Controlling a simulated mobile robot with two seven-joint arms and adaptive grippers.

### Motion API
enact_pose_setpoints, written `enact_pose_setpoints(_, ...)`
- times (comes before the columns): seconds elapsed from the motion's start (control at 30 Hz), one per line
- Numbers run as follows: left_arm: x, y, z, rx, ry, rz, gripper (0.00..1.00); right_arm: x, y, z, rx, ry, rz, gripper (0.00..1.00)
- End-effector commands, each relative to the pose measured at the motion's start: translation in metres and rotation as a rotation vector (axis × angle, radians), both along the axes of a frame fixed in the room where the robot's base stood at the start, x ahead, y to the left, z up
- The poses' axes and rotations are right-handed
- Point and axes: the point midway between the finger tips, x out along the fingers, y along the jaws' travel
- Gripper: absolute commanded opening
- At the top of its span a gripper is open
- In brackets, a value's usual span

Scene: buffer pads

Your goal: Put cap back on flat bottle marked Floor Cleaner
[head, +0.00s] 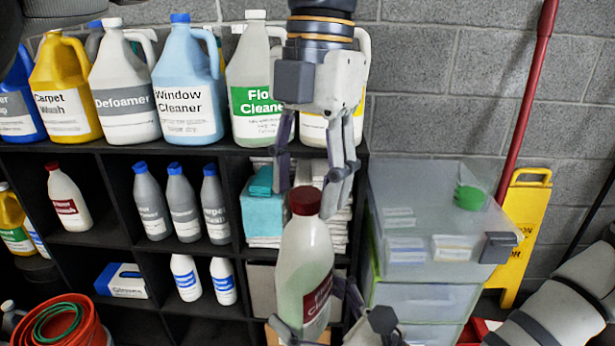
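A pale bottle (302,258) with a dark red label stands upright, a little tilted, in front of the shelf. Its label is partly hidden and I cannot read it. A dark red cap (305,201) sits at the top of its neck; I cannot tell whether it is screwed down. My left gripper (309,188) points down from above, its fingers spread on either side of the cap with gaps showing. My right gripper (318,315) comes from the lower right, with its fingers around the lower body of the bottle.
Several large jugs, including a green-labelled one (256,72), line the black shelf's (105,148) top. A yellow sign (522,235) and red pole (530,85) are farther right.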

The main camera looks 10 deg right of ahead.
Motion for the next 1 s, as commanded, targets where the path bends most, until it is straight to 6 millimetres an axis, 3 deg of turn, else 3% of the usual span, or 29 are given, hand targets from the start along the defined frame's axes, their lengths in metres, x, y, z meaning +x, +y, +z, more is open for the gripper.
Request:
enact_pose_setpoints(0.17, 0.0, -0.001, 0.007, -0.001, -0.002, 0.001, 0.5, 0.0, 0.0, 0.002, 0.002, -0.004, 0.0, 0.03)
enact_pose_setpoints(0.43, 0.0, -0.001, 0.042, -0.003, -0.001, 0.0, 0.5, 0.001, 0.0, 0.002, 0.002, -0.004, 0.0, 0.03)
enact_pose_setpoints(0.77, -0.001, 0.0, 0.045, 0.0, 0.0, 0.005, 0.47, 0.001, 0.0, 0.002, 0.002, -0.004, 0.0, 0.03)
enact_pose_setpoints(0.87, -0.001, 0.0, 0.046, 0.007, -0.01, 0.094, 0.47, 0.001, 0.0, 0.002, 0.002, -0.004, 0.0, 0.03)
enact_pose_setpoints(1.0, -0.001, 0.0, 0.05, 0.032, -0.056, 0.493, 0.47, 0.001, 0.0, 0.002, 0.002, -0.004, 0.0, 0.03)
